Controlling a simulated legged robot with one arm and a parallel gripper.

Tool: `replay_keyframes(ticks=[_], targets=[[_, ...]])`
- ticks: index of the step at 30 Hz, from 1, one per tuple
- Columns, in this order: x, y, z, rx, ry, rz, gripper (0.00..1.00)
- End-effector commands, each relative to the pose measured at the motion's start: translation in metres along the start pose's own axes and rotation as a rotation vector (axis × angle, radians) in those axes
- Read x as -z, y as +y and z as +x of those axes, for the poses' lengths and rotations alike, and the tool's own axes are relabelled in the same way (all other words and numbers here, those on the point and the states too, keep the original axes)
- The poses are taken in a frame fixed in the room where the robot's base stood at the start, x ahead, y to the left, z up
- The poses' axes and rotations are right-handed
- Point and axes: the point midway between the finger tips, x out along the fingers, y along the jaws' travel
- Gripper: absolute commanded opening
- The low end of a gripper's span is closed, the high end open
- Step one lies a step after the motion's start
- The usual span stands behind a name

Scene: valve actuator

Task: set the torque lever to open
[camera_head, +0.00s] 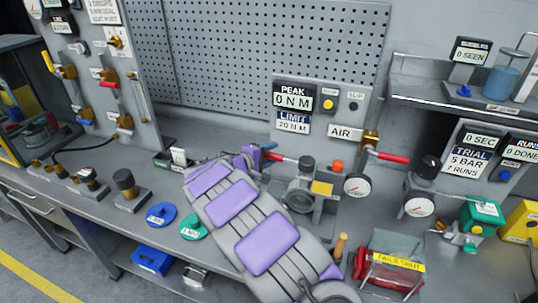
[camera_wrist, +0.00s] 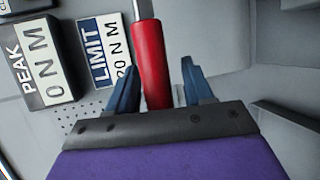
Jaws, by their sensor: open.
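The torque lever has a red grip (camera_head: 284,157) and runs left from a dark-topped fixture (camera_head: 304,172) below the torque display. My gripper (camera_head: 269,151) is at the grip's left end, its blue fingers partly hidden by my wrist. In the wrist view, the red grip (camera_wrist: 150,55) lies between the two open fingers of my gripper (camera_wrist: 159,66), nearer the left finger, with a clear gap on the right. I cannot tell whether the left finger touches it. A grey shaft continues from the grip to the top edge.
The display (camera_head: 295,105) reads peak 0 N M and limit 20 N M. A second red lever (camera_head: 392,157) sits right of the AIR label, near a gauge (camera_head: 357,185). Blue (camera_head: 161,214) and green (camera_head: 193,227) discs lie on the bench left of my arm.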

Motion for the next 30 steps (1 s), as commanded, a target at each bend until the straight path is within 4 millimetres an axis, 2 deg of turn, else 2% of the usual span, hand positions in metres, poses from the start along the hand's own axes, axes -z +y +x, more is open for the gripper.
replay_keyframes(ticks=[2, 18, 30], targets=[[0.0001, 0.0, -0.0002, 0.0, 0.0, 0.0, 0.5], [0.0002, -0.0012, -0.0002, 0.002, 0.0, -0.001, 0.0], [0.0021, -0.0024, 0.0016, 0.003, 0.005, -0.004, 0.0]])
